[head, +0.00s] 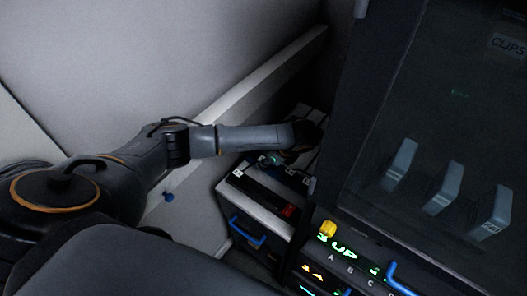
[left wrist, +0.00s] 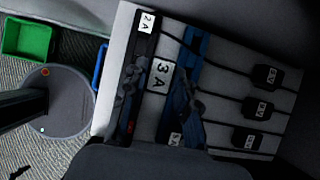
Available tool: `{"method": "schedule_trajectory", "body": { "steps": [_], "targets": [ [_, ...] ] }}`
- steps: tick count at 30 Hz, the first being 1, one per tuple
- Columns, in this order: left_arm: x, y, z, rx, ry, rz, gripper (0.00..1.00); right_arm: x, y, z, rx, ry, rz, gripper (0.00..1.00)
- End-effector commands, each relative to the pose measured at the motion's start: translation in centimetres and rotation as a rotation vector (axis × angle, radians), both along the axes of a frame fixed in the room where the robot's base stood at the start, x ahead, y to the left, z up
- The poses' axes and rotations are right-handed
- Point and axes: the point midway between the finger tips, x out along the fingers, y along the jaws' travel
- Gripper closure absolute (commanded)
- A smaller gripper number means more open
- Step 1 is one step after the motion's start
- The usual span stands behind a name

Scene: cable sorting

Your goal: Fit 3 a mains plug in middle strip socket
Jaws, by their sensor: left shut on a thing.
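My left gripper (head: 279,158) reaches over the low white cabinet in the head view. In the left wrist view its fingers (left wrist: 160,98) are shut around a dark plug with a large 3 A label (left wrist: 160,75). A black power strip (head: 258,190) lies on the cabinet top, with a red switch near its front end. In the left wrist view the strip (left wrist: 145,52) is partly covered by the gripper. A 2 A plug (left wrist: 146,20) sits at its far end. The middle socket is hidden, so I cannot tell whether the plug touches it. My right gripper is not in view.
Several black labelled adapters (left wrist: 265,77) with cables lie right of the strip. A dark glass-fronted cabinet (head: 430,120) stands close on the right. A blue drawer handle (head: 246,232) is on the cabinet front. A green bin (left wrist: 28,40) stands on the floor.

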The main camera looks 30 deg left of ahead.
Motion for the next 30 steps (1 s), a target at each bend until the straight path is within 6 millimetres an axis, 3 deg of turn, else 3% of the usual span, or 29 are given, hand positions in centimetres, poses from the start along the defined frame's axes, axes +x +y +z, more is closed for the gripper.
{"method": "schedule_trajectory", "body": {
  "steps": [30],
  "targets": [
    [-0.8, -0.7, 4.1, 0.001, -0.001, 0.001, 1.0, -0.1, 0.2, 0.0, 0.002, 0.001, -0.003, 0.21]
  ]
}}
